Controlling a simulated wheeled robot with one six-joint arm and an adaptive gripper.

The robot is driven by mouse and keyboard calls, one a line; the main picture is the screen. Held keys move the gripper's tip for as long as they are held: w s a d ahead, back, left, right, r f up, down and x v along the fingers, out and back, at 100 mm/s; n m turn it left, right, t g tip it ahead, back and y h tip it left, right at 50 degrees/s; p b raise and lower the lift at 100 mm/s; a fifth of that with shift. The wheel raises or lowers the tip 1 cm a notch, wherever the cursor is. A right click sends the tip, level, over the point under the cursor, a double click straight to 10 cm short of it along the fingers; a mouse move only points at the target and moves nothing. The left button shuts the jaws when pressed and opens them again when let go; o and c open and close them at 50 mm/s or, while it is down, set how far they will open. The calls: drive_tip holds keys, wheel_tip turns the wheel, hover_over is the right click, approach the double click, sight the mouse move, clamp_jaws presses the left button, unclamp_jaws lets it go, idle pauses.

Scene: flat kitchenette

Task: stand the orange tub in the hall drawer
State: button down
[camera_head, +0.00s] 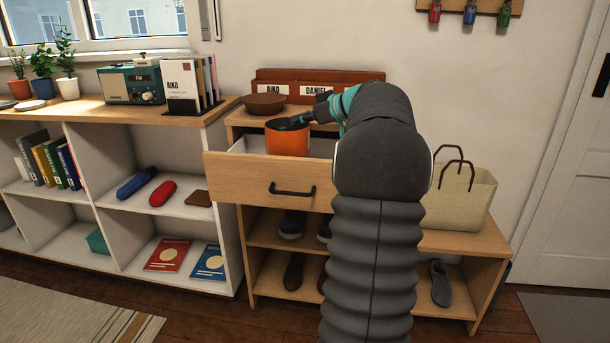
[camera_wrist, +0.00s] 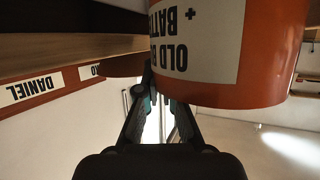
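The orange tub (camera_head: 287,143) is upright at the open hall drawer (camera_head: 260,178), inside its outline and close behind the front panel. I cannot tell whether its base touches the drawer floor. My gripper (camera_head: 306,118) reaches in from the right to the tub's top rim. In the wrist view the tub (camera_wrist: 275,60) is large and upside down, with a white label reading "OLD" and "BATT". My gripper's fingers (camera_wrist: 160,97) are close together at its rim and look shut on its wall; the tips are partly hidden.
A brown bowl (camera_head: 264,104) and a red-brown letter rack (camera_head: 290,84) with name cards stand on the cabinet top behind the drawer. A cream bag (camera_head: 462,200) stands on the lower bench at right. A white shelf unit (camera_head: 112,238) is at left.

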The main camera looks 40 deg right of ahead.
wheel_tip(320, 180, down, 10)
drive_tip(key=shift+s+d+b, duration=0.1)
drive_tip(key=shift+b, duration=1.05)
drive_tip(key=c, duration=1.3)
unclamp_jaws()
drive_tip(key=shift+p+v, duration=0.4)
drive_tip(key=shift+v, duration=3.35)
